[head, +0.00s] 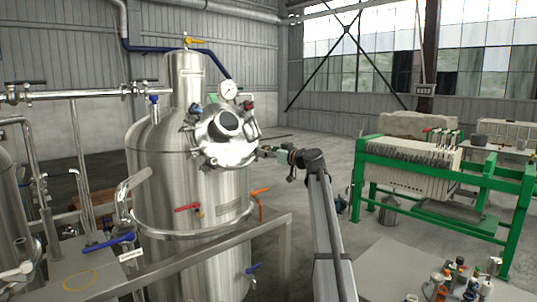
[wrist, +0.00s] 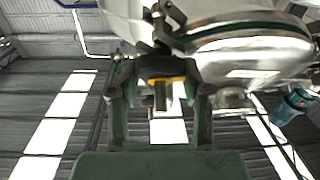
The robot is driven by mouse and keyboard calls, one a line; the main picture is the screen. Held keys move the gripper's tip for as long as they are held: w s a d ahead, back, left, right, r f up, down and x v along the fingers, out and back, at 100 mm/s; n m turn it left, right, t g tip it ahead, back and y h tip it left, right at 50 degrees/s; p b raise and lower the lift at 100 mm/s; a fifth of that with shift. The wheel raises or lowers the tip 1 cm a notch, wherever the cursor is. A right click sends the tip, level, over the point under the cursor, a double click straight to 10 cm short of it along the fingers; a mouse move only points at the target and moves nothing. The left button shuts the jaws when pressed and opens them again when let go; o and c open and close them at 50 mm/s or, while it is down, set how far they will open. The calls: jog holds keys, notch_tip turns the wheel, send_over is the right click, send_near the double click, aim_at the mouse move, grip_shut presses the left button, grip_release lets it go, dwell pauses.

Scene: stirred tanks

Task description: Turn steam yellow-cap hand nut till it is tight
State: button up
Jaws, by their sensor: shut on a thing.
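The yellow-cap hand nut (wrist: 166,81) shows in the middle of the wrist view as a yellow band with a metal stem below it. My gripper (wrist: 155,72) has its green fingers on either side of it and is shut on it. In the head view my gripper (head: 264,151) reaches from the right to the lid rim of the steel tank (head: 165,175). The nut is too small and covered to make out there. Which way the nut is turned cannot be told.
The round manway lid (head: 225,130) carries a pressure gauge (head: 229,90) above it. Red (head: 187,207) and orange (head: 260,191) valve handles jut from the tank below my gripper. A metal rail (head: 215,240) crosses in front. A green filter press (head: 440,180) stands at right.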

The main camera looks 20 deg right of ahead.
jog(key=m+t+h+b, duration=0.1)
jog(key=m+h, duration=0.1)
jog(key=m, duration=0.2)
jog(key=shift+a, duration=0.15)
jog(key=m+h, duration=0.1)
jog(key=m+p, duration=0.1)
jog(key=m+h, duration=0.1)
jog(key=m, duration=0.1)
jog(key=shift+s+r+h, duration=0.1)
jog(key=shift+r+h, duration=0.15)
jog(key=shift+h, duration=0.05)
jog(key=m+h+p, duration=0.1)
jog(key=p, duration=0.1)
jog(key=m+p, duration=0.2)
jog(key=shift+a+r+h, duration=0.1)
jog(key=shift+r+h, duration=0.1)
jog(key=shift+h, duration=0.2)
jog(key=m+h+p, duration=0.1)
jog(key=m+p, duration=0.1)
jog(key=shift+g+p, duration=0.3)
jog(key=shift+g, duration=0.1)
jog(key=m+p, duration=0.1)
jog(key=m+h+p, duration=0.1)
jog(key=p, duration=0.1)
jog(key=shift+f+m+g, duration=0.25)
jog(key=shift+m+g, duration=0.05)
jog(key=shift+g, duration=0.1)
jog(key=o, duration=1.2)
jog(key=shift+f, duration=0.1)
jog(key=shift+c, duration=0.2)
